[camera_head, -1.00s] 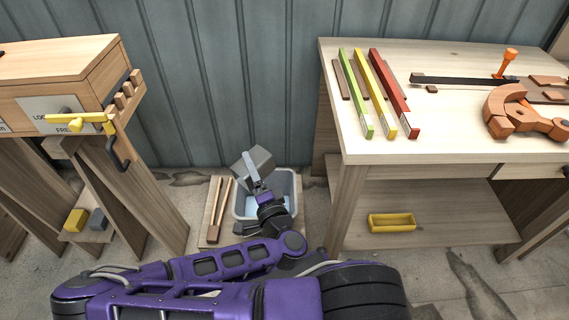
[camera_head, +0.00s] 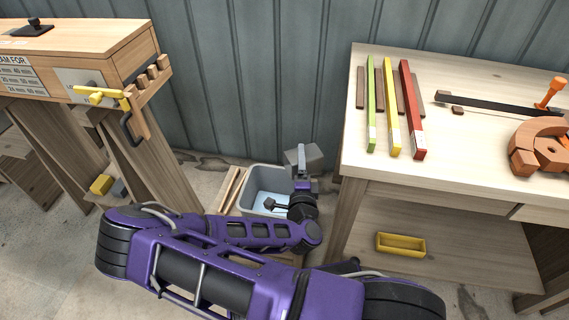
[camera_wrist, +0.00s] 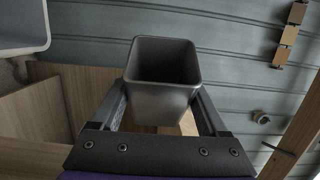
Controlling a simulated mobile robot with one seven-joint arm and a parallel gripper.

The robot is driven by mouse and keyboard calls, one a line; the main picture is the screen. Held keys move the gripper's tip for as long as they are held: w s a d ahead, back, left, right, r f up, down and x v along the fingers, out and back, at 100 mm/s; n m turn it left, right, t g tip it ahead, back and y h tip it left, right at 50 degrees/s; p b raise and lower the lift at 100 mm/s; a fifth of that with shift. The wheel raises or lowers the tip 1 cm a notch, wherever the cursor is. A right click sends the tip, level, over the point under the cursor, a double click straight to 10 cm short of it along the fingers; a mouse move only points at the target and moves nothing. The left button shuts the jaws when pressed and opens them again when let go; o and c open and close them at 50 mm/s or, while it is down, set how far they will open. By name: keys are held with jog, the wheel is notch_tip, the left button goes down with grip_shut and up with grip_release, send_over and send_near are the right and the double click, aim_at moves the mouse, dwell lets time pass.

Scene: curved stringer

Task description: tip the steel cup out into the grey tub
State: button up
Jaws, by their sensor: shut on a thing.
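The steel cup (camera_head: 313,158) is a dark grey, square-mouthed cup, held tilted at the right back corner of the grey tub in the head view. My gripper (camera_head: 302,168) is shut on it. In the wrist view the cup (camera_wrist: 163,100) sits between both fingers of my gripper (camera_wrist: 162,112), and the visible part of its inside looks empty. The grey tub (camera_head: 250,188) stands on the floor with a pale blue inside. A pale rim at the wrist view's upper left looks like the tub (camera_wrist: 22,48). A dark knob before the tub's inside is unclear.
A workbench (camera_head: 440,165) with coloured bars and clamps stands close on the right. A wooden stand (camera_head: 165,165) with a yellow latch (camera_head: 100,96) is on the left. Wooden sticks (camera_head: 232,188) lie left of the tub. A ribbed wall (camera_head: 240,80) is behind.

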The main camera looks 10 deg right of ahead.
jog(key=w+f+m+g+h, duration=0.1)
jog(key=w+f+m+h, duration=0.1)
jog(key=w+d+f+m+g+h, duration=0.1)
jog(key=w+f+m, duration=0.1)
jog(key=f, duration=0.1)
jog(key=w+f+m+g+h, duration=0.1)
jog(key=w+f+m+h, duration=0.1)
jog(key=w+f+m, duration=0.1)
jog(key=shift+w+d+h, duration=0.1)
jog(key=shift+d+h, duration=0.05)
jog(key=shift+h, duration=0.15)
jog(key=w+a+f+m+g+h, duration=0.1)
jog(key=w+a+f+m+g, duration=0.1)
jog(key=w+a+f+m, duration=0.2)
notch_tip(320, 180, down, 3)
jog(key=shift+w+r+m+g+h, duration=0.1)
jog(key=shift+w+m+g+h, duration=0.25)
jog(key=shift+w, duration=0.9)
jog(key=d+m+y+p, duration=0.1)
jog(key=m+y+p, duration=0.1)
jog(key=m+p, duration=0.1)
jog(key=d+r+m+y+p, duration=0.1)
jog(key=m+p, duration=0.1)
jog(key=p, duration=0.1)
jog(key=s+d+r+m+y+p, duration=0.1)
jog(key=m+y+p, duration=0.1)
jog(key=m+p, duration=0.1)
jog(key=shift+d+r+m+y+p, duration=0.15)
jog(key=shift+d+m+y+p, duration=0.25)
jog(key=shift+p, duration=0.2)
